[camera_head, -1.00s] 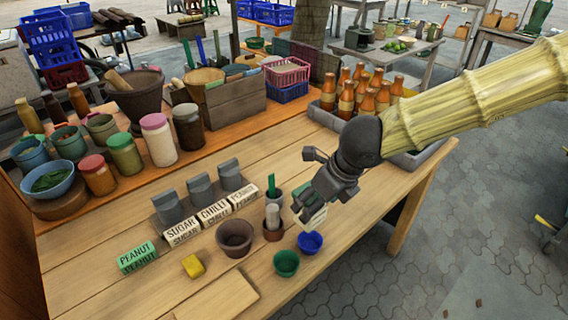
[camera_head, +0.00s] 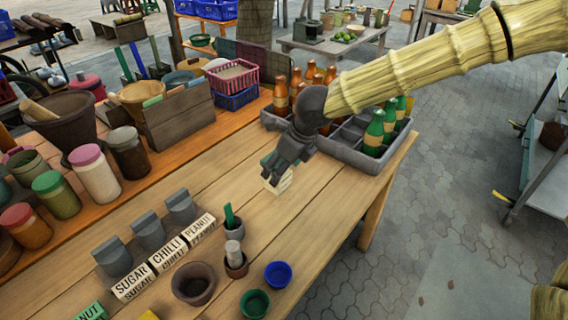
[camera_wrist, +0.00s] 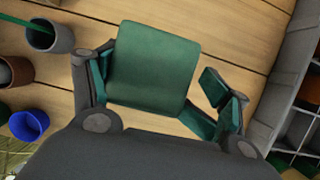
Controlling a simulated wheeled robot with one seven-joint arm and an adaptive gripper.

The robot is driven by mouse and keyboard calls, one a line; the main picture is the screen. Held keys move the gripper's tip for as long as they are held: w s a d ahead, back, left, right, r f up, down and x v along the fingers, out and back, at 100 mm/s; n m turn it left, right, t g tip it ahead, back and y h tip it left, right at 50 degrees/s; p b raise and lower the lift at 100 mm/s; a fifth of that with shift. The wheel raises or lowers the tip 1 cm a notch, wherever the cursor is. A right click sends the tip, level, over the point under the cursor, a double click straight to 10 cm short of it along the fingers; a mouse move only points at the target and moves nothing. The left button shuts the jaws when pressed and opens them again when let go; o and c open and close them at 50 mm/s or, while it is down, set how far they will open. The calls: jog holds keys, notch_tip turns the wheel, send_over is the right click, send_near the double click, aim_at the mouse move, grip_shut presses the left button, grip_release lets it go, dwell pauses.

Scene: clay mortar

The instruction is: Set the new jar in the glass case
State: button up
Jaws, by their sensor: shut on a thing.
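My gripper (camera_head: 276,162) is above the wooden table, just left of the bottle crate. It is shut on a small block (camera_head: 278,184), which shows a cream face below the fingers. In the wrist view a green face of the held block (camera_wrist: 150,68) lies between the fingers of my gripper (camera_wrist: 158,85). Several lidded jars stand at the left on the raised shelf, among them a pale jar with a pink lid (camera_head: 97,178), a green jar (camera_head: 58,200) and a dark jar (camera_head: 129,158). I cannot tell which is the new jar. I cannot make out a glass case.
The grey crate (camera_head: 345,160) holds brown and green bottles, with some compartments empty. A blue cup (camera_head: 278,274), green cup (camera_head: 254,303) and brown bowl (camera_head: 193,285) are nearby. The table's right front is bare.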

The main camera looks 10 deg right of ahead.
jog(key=shift+w+d+f, duration=0.25)
jog(key=shift+w+f, duration=0.4)
jog(key=shift+w, duration=0.2)
jog(key=shift+w+d+f, duration=0.25)
jog(key=shift+w+f, duration=0.45)
jog(key=shift+w, duration=0.1)
jog(key=shift+w+d+f, duration=0.25)
jog(key=shift+w+f, duration=0.4)
jog(key=shift+w, duration=0.2)
jog(key=o, duration=1.2)
jog(key=shift+f, duration=0.1)
jog(key=shift+o, duration=0.2)
